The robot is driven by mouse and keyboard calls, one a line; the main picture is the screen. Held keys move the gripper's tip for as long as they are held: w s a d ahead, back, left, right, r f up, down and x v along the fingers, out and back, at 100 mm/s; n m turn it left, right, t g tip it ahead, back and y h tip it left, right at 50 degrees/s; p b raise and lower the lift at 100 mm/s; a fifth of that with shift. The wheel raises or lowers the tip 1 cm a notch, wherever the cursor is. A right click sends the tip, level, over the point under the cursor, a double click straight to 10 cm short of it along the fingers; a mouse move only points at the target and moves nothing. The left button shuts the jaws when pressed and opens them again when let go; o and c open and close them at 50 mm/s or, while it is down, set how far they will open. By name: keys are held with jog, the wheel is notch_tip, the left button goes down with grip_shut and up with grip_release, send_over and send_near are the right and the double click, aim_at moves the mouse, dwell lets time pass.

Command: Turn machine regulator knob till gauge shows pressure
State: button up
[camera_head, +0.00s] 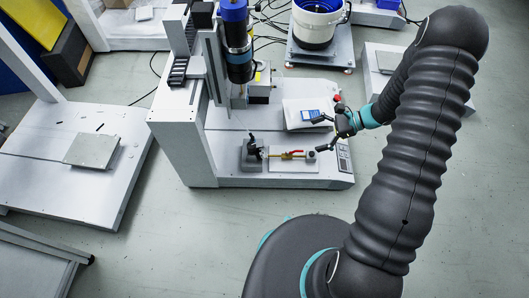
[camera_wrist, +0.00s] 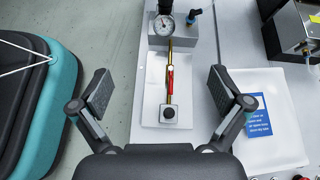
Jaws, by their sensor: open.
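The machine's regulator unit (camera_head: 252,153) sits at the left end of a small fixture on the white bench. In the wrist view its round white-faced gauge (camera_wrist: 164,25) is at top centre, its needle too small to read. A dark upright knob (camera_wrist: 192,16) stands just right of the gauge, with blue at its top. A brass pipe with a red valve lever (camera_wrist: 170,80) runs from the gauge block to a black-topped fitting (camera_wrist: 169,113). My gripper (camera_head: 318,134) is open and empty, its fingers spread on either side of the pipe line in the wrist view, apart from the regulator.
A white plate with a blue label (camera_wrist: 259,115) lies right of the fixture. A column with a blue and black screwdriver unit (camera_head: 237,42) rises behind the regulator. A red button (camera_head: 337,98) and a control panel (camera_head: 344,158) are at the bench's right side.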

jog(key=a+f+m+b, duration=0.1)
jog(key=a+f+b, duration=0.2)
jog(key=a+f, duration=0.5)
jog(key=shift+s+a+y, duration=0.2)
jog(key=shift+a+y, duration=0.1)
jog(key=shift+a, duration=0.05)
jog(key=shift+d+r, duration=0.1)
dwell(0.4)
jog(key=p+v, duration=0.3)
jog(key=v, duration=0.6)
jog(key=shift+d+r, duration=0.25)
jog(key=shift+d, duration=0.1)
